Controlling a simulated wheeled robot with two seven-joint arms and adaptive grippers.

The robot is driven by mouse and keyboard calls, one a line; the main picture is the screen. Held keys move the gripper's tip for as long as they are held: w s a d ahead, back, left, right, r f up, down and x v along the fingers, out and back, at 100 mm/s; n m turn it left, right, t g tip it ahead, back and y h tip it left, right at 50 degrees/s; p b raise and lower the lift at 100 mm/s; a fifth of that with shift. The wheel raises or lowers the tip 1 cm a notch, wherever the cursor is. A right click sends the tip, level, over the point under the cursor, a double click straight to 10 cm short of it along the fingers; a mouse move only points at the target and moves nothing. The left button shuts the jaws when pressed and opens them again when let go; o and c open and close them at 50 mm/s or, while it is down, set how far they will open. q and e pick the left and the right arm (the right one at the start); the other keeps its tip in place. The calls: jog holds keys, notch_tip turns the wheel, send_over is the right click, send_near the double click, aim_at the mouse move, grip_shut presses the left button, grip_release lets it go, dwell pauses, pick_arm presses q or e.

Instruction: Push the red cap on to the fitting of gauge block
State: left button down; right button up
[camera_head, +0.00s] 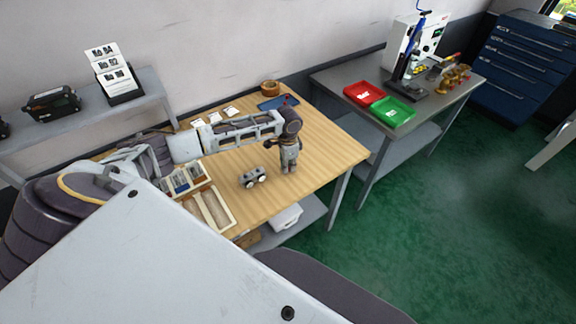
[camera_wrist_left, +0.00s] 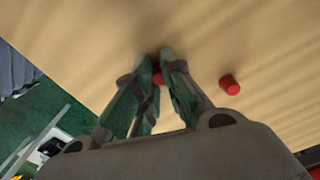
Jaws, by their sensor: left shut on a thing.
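The gauge block (camera_head: 253,177), a small grey block with white round faces, sits on the wooden table. My left gripper (camera_head: 288,171) points down at the table just right of it. In the left wrist view its fingers (camera_wrist_left: 160,56) are closed together on a red cap (camera_wrist_left: 158,79), mostly hidden between them. A second red cap (camera_wrist_left: 230,85) stands apart on the wood, right of the fingers. The gauge block does not show in the wrist view, and its fitting is too small to make out in the head view. My right gripper is not in view.
A divided parts tray (camera_head: 232,224) lies at the table's near left. A roll of tape (camera_head: 270,87) and a blue tray (camera_head: 278,102) are at the back. A grey bench (camera_head: 437,101) with red and green bins stands right. The table's right side (camera_head: 335,150) is clear.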

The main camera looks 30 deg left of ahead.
pick_arm(q)
jog(key=shift+r, duration=0.1)
dwell(0.3)
jog(key=shift+r+p, duration=0.35)
jog(key=shift+p, duration=0.25)
dwell(0.4)
jog(key=shift+r+p, duration=0.35)
jog(key=shift+p, duration=0.15)
dwell(0.6)
jog(key=shift+r, duration=0.2)
dwell(0.8)
jog(key=shift+r+p, duration=0.15)
jog(key=shift+p, duration=0.2)
jog(key=shift+r+p, duration=0.85)
jog(key=shift+p, duration=0.25)
jog(key=shift+r+p, duration=1)
jog(key=shift+w, duration=0.1)
